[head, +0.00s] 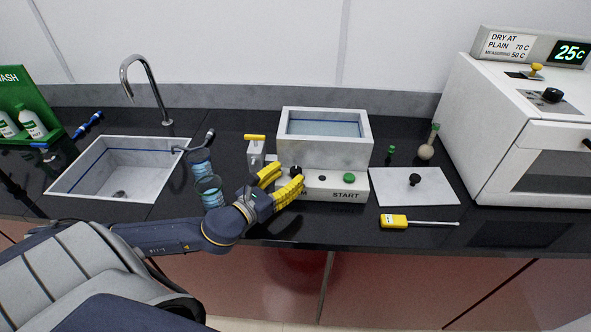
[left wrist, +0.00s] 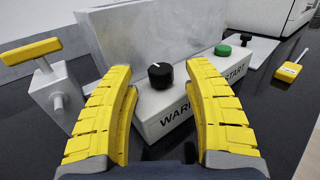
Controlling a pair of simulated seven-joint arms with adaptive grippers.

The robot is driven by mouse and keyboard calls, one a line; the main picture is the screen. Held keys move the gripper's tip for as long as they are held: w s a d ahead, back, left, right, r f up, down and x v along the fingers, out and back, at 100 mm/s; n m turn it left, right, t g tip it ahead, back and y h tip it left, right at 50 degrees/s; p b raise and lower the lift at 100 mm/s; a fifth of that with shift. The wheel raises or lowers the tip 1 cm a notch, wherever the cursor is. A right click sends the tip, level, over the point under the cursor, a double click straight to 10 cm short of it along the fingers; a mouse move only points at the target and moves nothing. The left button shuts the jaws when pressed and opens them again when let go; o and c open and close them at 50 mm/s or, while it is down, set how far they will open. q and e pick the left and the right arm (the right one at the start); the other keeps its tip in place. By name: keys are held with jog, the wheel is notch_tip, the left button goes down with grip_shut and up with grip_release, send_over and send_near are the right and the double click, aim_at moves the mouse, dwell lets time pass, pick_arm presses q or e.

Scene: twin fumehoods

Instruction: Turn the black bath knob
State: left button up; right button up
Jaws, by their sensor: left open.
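The black bath knob (head: 295,171) sits on the front panel of the white water bath (head: 325,152). In the left wrist view the black knob (left wrist: 160,75) has a white mark and stands above lettering that begins "WAR". My left gripper (head: 281,182) is open at the left front of the panel. In the left wrist view its yellow fingers (left wrist: 165,100) spread to either side of the knob, which lies beyond the tips; I see no contact. A green button (head: 349,178) marked START is right of the knob. My right gripper is not in view.
A white valve with a yellow handle (head: 255,138) stands left of the bath. A white lid (head: 413,186) and a yellow probe (head: 394,221) lie to the right. A sink (head: 92,188) is at left, and a white oven (head: 490,140) at right.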

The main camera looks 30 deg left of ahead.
aim_at(292, 173)
pick_arm(q)
jog(key=shift+w+d, duration=0.15)
jog(key=shift+w, duration=0.7)
jog(key=shift+w+d, duration=0.1)
jog(key=shift+w, duration=0.75)
grip_shut()
